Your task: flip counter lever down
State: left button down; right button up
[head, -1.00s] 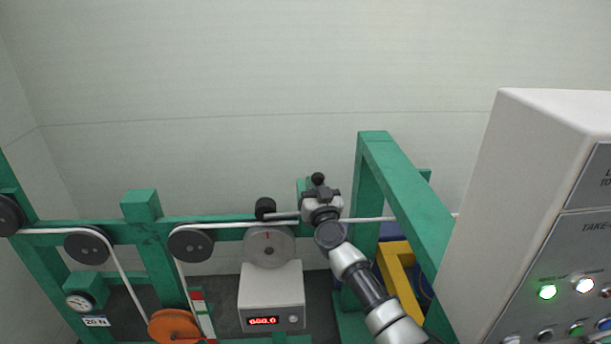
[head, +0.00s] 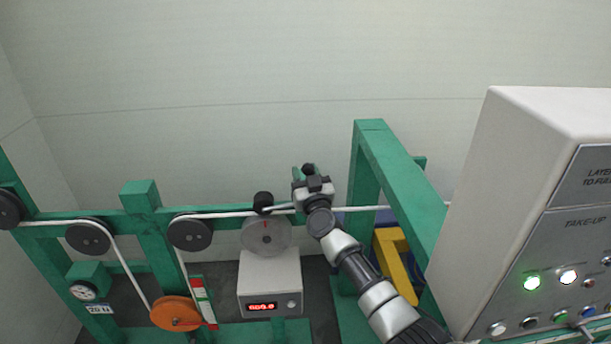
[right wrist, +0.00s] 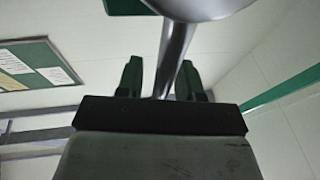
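The counter (head: 270,282) is a white box with a red lit display, below a grey measuring wheel (head: 266,236). A black roller (head: 263,200) sits above the wheel, near the white rope. A thin lever rod (head: 282,208) runs from near the roller toward my right gripper (head: 308,182), which partly hides that end. A dark knob shows above the gripper. In the right wrist view, my right gripper's fingers (right wrist: 160,80) stand apart on either side of a shiny metal rod (right wrist: 174,55); I see no clear grip on it. My left gripper is not in view.
A green frame (head: 405,190) rises right of my right arm. A large white control cabinet (head: 490,170) with lit buttons fills the right side. Rope runs over black pulleys (head: 190,232) and an orange pulley (head: 176,314) at left. The space above the frame is clear.

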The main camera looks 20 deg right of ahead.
jog(key=shift+s+f, duration=0.1)
jog(key=shift+f, duration=0.05)
jog(key=shift+s+f, duration=0.2)
jog(key=shift+s, duration=0.2)
jog(key=p+v, duration=0.1)
jog(key=v, duration=0.8)
jog(key=shift+s, duration=0.5)
jog(key=shift+a, duration=0.1)
